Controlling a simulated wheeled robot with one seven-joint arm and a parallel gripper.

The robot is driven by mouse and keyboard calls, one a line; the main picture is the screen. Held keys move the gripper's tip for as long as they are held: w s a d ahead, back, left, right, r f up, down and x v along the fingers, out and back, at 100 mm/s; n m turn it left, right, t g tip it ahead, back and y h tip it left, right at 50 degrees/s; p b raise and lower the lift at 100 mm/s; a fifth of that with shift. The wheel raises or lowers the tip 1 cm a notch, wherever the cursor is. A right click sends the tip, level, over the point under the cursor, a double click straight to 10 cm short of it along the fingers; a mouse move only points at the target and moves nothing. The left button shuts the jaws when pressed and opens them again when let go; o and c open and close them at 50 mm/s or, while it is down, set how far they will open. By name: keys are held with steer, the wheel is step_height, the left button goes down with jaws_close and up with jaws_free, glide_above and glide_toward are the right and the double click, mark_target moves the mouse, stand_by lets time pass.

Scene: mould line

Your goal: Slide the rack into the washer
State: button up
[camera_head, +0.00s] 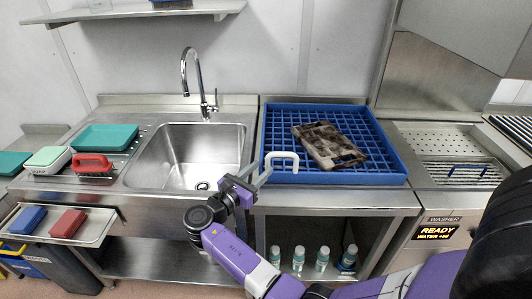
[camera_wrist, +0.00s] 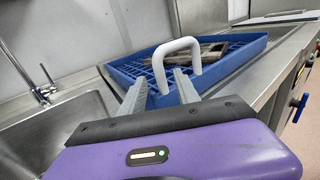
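The blue rack (camera_head: 338,178) lies flat on the steel table left of the washer. A dark brown mould (camera_head: 328,146) rests in it, tilted across its grid. A white hooped handle (camera_head: 283,156) stands at the rack's front left; it also shows in the wrist view (camera_wrist: 176,46). My gripper (camera_head: 258,172) is at this handle. In the wrist view its fingers (camera_wrist: 162,88) are apart, with one handle leg appearing between them; I cannot tell whether they touch it. The washer (camera_head: 432,205) stands right of the rack, its hood (camera_head: 430,75) raised and its display reading READY.
A sink (camera_head: 185,155) with a tap (camera_head: 190,80) lies left. Teal trays (camera_head: 105,137) and a red-handled brush (camera_head: 92,166) are beside it. Several bottles (camera_head: 322,258) stand under the table. Blue bars (camera_head: 468,168) show in the washer bed, which looks otherwise clear.

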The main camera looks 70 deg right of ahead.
steer(key=d, duration=0.3)
steer(key=s+d+p, duration=0.1)
steer(key=d, duration=0.3)
steer(key=shift+s+d, duration=0.2)
steer(key=shift+d, duration=0.05)
jaws_close()
stand_by(1.2)
